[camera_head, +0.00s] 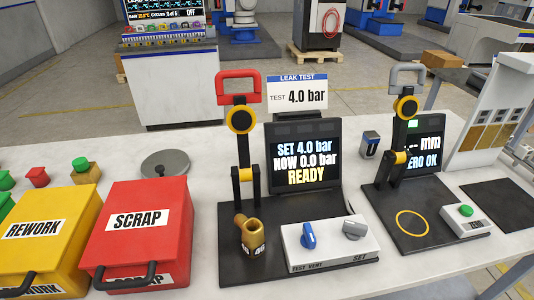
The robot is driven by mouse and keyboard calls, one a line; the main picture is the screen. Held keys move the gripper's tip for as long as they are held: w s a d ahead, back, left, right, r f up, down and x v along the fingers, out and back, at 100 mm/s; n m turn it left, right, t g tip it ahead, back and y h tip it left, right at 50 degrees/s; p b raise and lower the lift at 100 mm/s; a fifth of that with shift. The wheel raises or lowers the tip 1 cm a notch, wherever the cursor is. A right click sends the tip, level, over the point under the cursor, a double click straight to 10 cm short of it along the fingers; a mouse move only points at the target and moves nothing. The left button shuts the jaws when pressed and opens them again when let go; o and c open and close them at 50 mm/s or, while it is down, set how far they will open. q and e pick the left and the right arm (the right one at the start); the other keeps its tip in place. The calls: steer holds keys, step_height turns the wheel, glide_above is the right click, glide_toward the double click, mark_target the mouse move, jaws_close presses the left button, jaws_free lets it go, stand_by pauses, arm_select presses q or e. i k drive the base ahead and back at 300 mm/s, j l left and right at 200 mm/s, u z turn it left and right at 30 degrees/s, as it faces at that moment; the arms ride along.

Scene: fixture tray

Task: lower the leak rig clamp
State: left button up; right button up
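The leak rig (232,270) stands in the middle of the white bench. Its clamp has a red handle (238,73) that points up, above a yellow-ringed pivot (240,120) on a black upright. A brass fitting (250,236) sits on the rig's base below the clamp. The rig screen (305,163) reads SET 4.0 bar, NOW 0.0 bar, READY. In front of it is a control box with a blue TEST VENT knob (308,235) and a grey SET knob (354,229). Neither of my grippers shows in the head view.
On the left are a red SCRAP bin (174,200) and a yellow REWORK bin (65,205). A similar station with a grey-handled clamp (405,76) and a green button (466,210) stands on the right. A grey disc (165,163) lies behind the SCRAP bin.

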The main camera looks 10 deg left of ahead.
mark_target(241, 119)
steer(key=j+z, duration=0.2)
steer(key=z, duration=0.2)
steer(key=k+j+z, duration=0.15)
steer(key=z, duration=0.2)
steer(key=k+j+z, duration=0.1)
steer(key=z, duration=0.3)
steer(key=k+j, duration=0.05)
steer(key=j, duration=0.05)
